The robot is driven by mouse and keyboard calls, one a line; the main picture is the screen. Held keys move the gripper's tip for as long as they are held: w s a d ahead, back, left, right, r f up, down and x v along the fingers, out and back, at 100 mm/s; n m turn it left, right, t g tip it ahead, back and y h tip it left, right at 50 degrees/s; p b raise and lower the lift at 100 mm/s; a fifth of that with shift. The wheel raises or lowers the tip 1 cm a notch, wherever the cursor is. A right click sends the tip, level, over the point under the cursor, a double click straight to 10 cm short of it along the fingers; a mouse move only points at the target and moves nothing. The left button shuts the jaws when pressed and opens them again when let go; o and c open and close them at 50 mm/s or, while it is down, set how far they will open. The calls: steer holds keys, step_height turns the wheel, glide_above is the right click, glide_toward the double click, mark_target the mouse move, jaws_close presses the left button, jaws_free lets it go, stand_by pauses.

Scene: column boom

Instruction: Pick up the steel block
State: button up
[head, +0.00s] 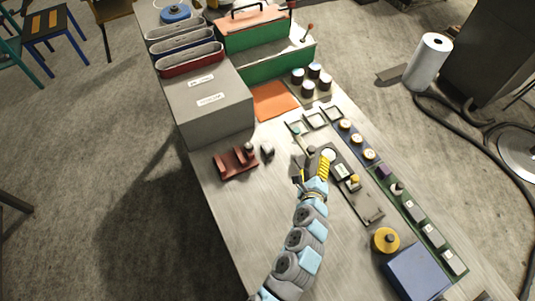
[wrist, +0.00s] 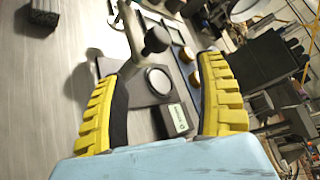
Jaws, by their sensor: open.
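A small grey block (head: 267,151), which looks like the steel block, lies on the bench just right of a dark red fixture (head: 236,163). A dark block at the top left of the wrist view (wrist: 42,14) seems to be the same one. My gripper (head: 311,166) is open, to the right of the block and apart from it. In the wrist view its yellow-padded fingers (wrist: 155,75) are spread wide. Between them, beyond the tips, show a dark knob (wrist: 157,40), a round white disc (wrist: 158,81) and a small labelled box (wrist: 175,119); nothing is gripped.
A large grey box (head: 212,115) stands behind the block, with an orange mat (head: 274,100) beside it. A green strip (head: 418,219) with several blocks runs along the right edge. A blue box (head: 415,275) and yellow spool (head: 385,240) stand near the front. The left front bench is bare.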

steer(key=a+f+y+b, duration=0.1)
steer(key=a+f+m+y+b, duration=0.1)
steer(key=a+f+m+g+y, duration=0.1)
steer(key=y, duration=0.1)
steer(key=shift+w+b, duration=0.3)
steer(key=shift+b, duration=0.1)
steer(key=a+y+b, duration=0.1)
steer(key=s+a+m+g+y+b, duration=0.1)
steer(key=a+y, duration=0.1)
steer(key=shift+a+f, duration=0.1)
steer(key=shift+s+a+r+m+y+b, duration=0.2)
steer(key=shift+a+y+b, duration=0.1)
steer(key=shift+a+y, duration=0.15)
steer(key=shift+s+a+r+m+y+b, duration=0.1)
steer(key=shift+s+a+m+y+b, duration=0.15)
steer(key=shift+y, duration=0.2)
steer(key=shift+w+a+f+g, duration=0.15)
steer(key=shift+a+g, duration=0.1)
steer(key=shift+g, duration=0.15)
glide_toward(268, 149)
steer(key=x, duration=0.4)
steer(key=shift+w+a+b, duration=0.15)
steer(key=shift+a+b, duration=0.05)
steer(key=shift+b, duration=0.2)
steer(key=shift+d+b+x, duration=0.2)
steer(key=shift+b+x, duration=0.35)
steer(key=shift+x, duration=2.35)
steer(key=shift+f, duration=0.15)
jaws_close()
